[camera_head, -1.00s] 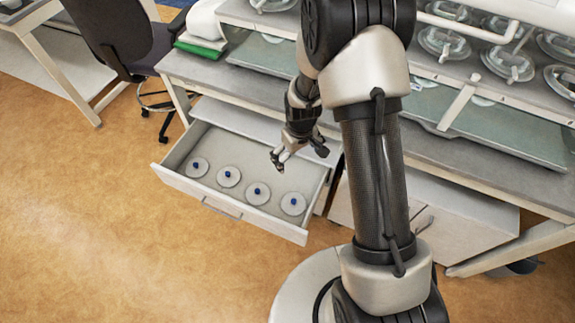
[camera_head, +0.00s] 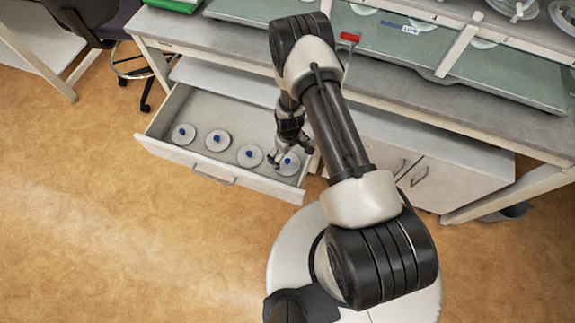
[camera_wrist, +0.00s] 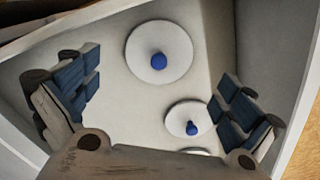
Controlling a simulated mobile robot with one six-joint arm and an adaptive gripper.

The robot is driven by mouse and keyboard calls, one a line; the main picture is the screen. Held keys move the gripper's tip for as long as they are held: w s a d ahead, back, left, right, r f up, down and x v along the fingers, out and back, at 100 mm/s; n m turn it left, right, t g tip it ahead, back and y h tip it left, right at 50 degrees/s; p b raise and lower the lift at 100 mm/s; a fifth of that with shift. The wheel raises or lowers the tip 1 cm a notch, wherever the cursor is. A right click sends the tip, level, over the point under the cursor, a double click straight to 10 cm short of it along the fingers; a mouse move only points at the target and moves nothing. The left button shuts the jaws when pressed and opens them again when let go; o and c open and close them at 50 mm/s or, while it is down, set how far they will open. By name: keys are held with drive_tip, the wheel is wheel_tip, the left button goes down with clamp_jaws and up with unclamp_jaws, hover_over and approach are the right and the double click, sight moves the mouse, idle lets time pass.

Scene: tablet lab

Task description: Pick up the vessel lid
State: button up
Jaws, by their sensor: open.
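Several vessel lids, white discs with blue knobs, lie in a row in the open drawer (camera_head: 163,146). The rightmost lid (camera_head: 290,168) in the head view is partly covered by my gripper (camera_head: 288,154), which points down over that end of the drawer. In the wrist view, my gripper (camera_wrist: 155,82) has its fingers wide apart with nothing between them. The largest lid (camera_wrist: 143,72) there shows whole, between and beyond the fingertips. A second lid (camera_wrist: 176,119) lies near the right finger, and a third (camera_wrist: 195,152) is mostly hidden by the gripper body.
The drawer walls (camera_wrist: 222,45) stand close around the gripper. The bench (camera_head: 190,40) overhangs behind the drawer, with a closed cabinet (camera_head: 440,165) to the right. Glass vessels (camera_head: 515,8) stand on the bench. The floor (camera_head: 90,220) at left is clear.

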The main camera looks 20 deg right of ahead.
sight(288, 161)
drive_tip(key=f+b, duration=0.1)
drive_tip(key=f, duration=0.1)
drive_tip(key=f+b, duration=0.1)
drive_tip(key=f, duration=0.1)
drive_tip(key=f+b, duration=0.1)
drive_tip(key=f, duration=0.2)
drive_tip(key=shift+w+a+f, duration=0.1)
drive_tip(key=shift+w+a, duration=0.05)
drive_tip(key=shift+w, duration=0.15)
